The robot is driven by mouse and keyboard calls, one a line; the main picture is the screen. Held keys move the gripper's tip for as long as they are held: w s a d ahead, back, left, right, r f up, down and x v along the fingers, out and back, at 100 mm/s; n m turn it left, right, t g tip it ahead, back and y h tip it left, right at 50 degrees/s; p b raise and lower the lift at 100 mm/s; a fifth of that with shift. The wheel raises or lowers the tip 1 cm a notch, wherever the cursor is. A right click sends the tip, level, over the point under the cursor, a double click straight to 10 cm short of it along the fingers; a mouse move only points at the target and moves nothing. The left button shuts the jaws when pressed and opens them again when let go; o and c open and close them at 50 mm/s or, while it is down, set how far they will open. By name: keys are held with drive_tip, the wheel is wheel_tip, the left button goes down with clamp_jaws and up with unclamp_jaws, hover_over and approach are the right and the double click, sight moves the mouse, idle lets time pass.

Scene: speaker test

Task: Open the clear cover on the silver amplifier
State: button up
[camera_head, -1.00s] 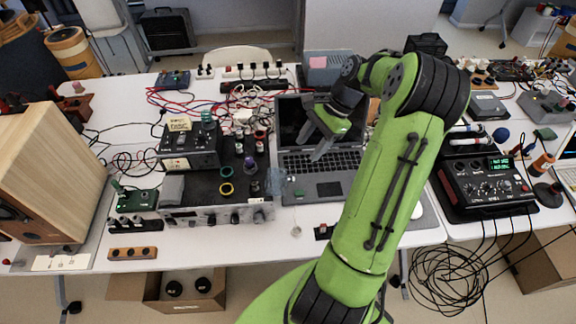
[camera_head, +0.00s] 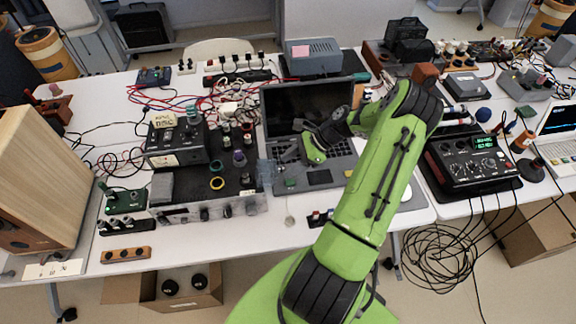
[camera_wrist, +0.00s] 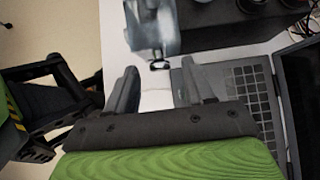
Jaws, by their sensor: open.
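The silver amplifier (camera_head: 205,211) lies at the front of the table, with a silver front panel with knobs and a dark top. A clear cover (camera_head: 266,173) shows faintly at its right end, beside the laptop; it looks upright, but its hinge side is hard to tell. In the wrist view the translucent cover (camera_wrist: 150,30) is just beyond my fingertips, with a small dark-rimmed ring at its lower edge. My gripper (camera_head: 287,150) is above the laptop, right of the cover. In the wrist view my gripper (camera_wrist: 160,78) has its fingers apart with nothing between them.
An open laptop (camera_head: 318,178) sits under my gripper. A black box (camera_head: 177,145) and coloured rings rest on the amplifier's top. A wooden speaker (camera_head: 40,175) stands left. A black meter unit (camera_head: 473,165) stands right. Red cables lie behind.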

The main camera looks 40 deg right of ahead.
drive_tip(key=shift+w+a+f, duration=0.25)
drive_tip(key=shift+a+f, duration=0.1)
drive_tip(key=shift+f, duration=0.1)
clamp_jaws()
drive_tip(key=shift+w+a+r+g+h+p, duration=0.15)
drive_tip(key=shift+a+r+h+p, duration=0.1)
drive_tip(key=shift+r+p, duration=0.3)
drive_tip(key=shift+a+r+g+h+p, duration=0.15)
drive_tip(key=shift+r+h+p, duration=0.15)
drive_tip(key=shift+p, duration=0.4)
drive_tip(key=shift+w+a+r+p, duration=0.1)
drive_tip(key=shift+w+r+p, duration=0.1)
drive_tip(key=shift+p, duration=0.25)
drive_tip(key=shift+w+a+g+h, duration=0.1)
drive_tip(key=shift+g+h, duration=0.3)
drive_tip(key=shift+h, duration=0.05)
drive_tip(key=shift+f, duration=0.1)
